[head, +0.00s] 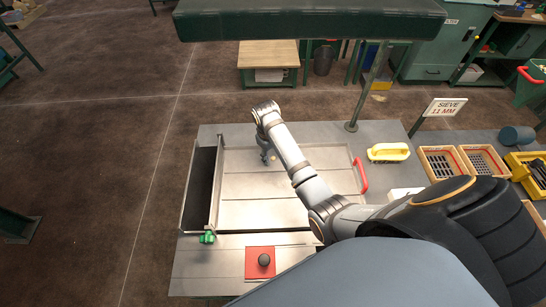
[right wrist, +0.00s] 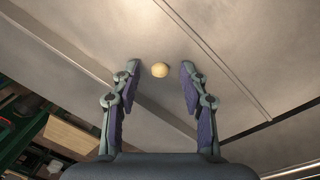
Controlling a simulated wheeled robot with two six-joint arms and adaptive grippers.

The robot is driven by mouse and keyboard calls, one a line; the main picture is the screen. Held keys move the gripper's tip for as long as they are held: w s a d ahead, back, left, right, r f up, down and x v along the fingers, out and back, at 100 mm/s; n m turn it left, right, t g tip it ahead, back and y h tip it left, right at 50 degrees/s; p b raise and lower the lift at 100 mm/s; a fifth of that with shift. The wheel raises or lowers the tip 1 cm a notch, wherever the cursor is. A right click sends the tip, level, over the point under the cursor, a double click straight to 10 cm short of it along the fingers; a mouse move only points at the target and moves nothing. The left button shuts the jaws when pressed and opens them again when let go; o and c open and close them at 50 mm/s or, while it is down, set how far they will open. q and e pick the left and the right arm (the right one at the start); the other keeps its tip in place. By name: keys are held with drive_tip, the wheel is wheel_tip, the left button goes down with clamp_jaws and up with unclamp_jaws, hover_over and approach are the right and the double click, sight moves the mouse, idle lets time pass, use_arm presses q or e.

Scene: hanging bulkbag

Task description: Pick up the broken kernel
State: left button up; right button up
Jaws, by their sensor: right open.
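The broken kernel (right wrist: 160,70) is a small pale yellow, roundish piece on the grey metal tray surface (right wrist: 110,30). In the right wrist view it lies just beyond my right gripper's fingertips, centred between them. My right gripper (right wrist: 159,76) is open and empty, one finger to each side of the kernel's line. In the head view my right gripper (head: 268,157) is over the left-middle part of the tray (head: 265,213), with the kernel (head: 273,156) a tiny pale spot beside its fingers. I cannot tell the height gap. My left gripper is not in view.
A dark trough (head: 200,188) runs along the tray's left side, with a green knob (head: 207,238) at its front. A red handle (head: 361,176), a yellow brush (head: 388,152) and wooden-framed sieves (head: 440,163) stand to the right. A red pad (head: 260,262) bears a black knob.

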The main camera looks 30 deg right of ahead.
sight(273, 157)
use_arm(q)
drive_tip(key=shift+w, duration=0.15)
use_arm(e)
drive_tip(key=shift+c, duration=0.2)
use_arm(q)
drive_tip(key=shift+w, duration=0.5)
use_arm(e)
drive_tip(key=c, duration=0.7)
drive_tip(key=shift+r, duration=0.15)
drive_tip(key=shift+r, duration=0.3)
wheel_tip(273, 157, up, 2)
drive_tip(key=shift+r, duration=0.25)
use_arm(q)
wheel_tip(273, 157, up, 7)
drive_tip(key=p, duration=0.7)
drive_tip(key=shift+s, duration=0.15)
use_arm(e)
drive_tip(key=s+a+r, duration=0.1)
drive_tip(key=s+r, duration=0.2)
drive_tip(key=s, duration=0.1)
drive_tip(key=s+r, duration=0.3)
drive_tip(key=s, duration=0.2)
drive_tip(key=s+a+r, duration=0.1)
drive_tip(key=s+r, duration=0.2)
drive_tip(key=s, duration=0.1)
drive_tip(key=shift+s+a+r, duration=0.35)
drive_tip(key=shift+s, duration=0.05)
